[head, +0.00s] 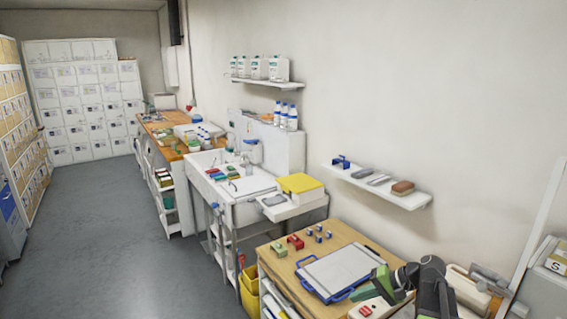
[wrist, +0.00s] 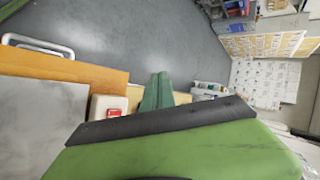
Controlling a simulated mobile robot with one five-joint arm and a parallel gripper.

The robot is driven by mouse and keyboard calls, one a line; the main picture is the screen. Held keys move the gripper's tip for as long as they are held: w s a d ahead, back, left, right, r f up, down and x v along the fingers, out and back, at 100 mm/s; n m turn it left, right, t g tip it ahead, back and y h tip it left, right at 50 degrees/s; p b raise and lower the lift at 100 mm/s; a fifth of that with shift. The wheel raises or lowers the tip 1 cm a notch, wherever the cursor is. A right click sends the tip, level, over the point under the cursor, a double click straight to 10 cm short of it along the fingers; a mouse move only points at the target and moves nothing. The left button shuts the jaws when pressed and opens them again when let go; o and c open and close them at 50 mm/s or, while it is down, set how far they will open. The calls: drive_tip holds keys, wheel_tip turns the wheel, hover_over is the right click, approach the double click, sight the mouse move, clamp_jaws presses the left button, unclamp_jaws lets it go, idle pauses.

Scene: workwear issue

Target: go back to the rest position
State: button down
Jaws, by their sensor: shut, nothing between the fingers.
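My gripper (wrist: 158,88) shows in the wrist view as two green fingers pressed together, with nothing between them. Its tips are over the wooden table's edge, with grey floor beyond. In the head view my green and dark arm is at the lower right, over the near right part of the wooden table (head: 262,253). A white box with a red top piece (head: 367,309) is just below and left of my arm; it also shows in the wrist view (wrist: 108,107), left of the fingers.
A grey board with blue handles (head: 338,268) lies on the table, with red, green and blue small parts behind it. A wall shelf (head: 376,187) holds several items above. The sink unit (head: 230,176) stands further back. The floor (head: 98,235) at left is clear.

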drive_tip(key=s+a+f+n+g+h+b, duration=0.25)
drive_tip(key=a+f, duration=0.35)
drive_tip(key=a, duration=0.3)
drive_tip(key=s+a+f+n+g+h+b, duration=0.1)
drive_tip(key=s+a+f+n+g+h, duration=0.2)
drive_tip(key=a+f, duration=0.45)
drive_tip(key=s+d+h, duration=0.1)
drive_tip(key=s+d+t+h, duration=0.1)
drive_tip(key=d, duration=0.1)
drive_tip(key=d+h, duration=0.1)
drive_tip(key=shift+s+d+r, duration=0.3)
drive_tip(key=shift+s+d, duration=0.05)
drive_tip(key=shift+s, duration=0.05)
drive_tip(key=shift+d, duration=0.1)
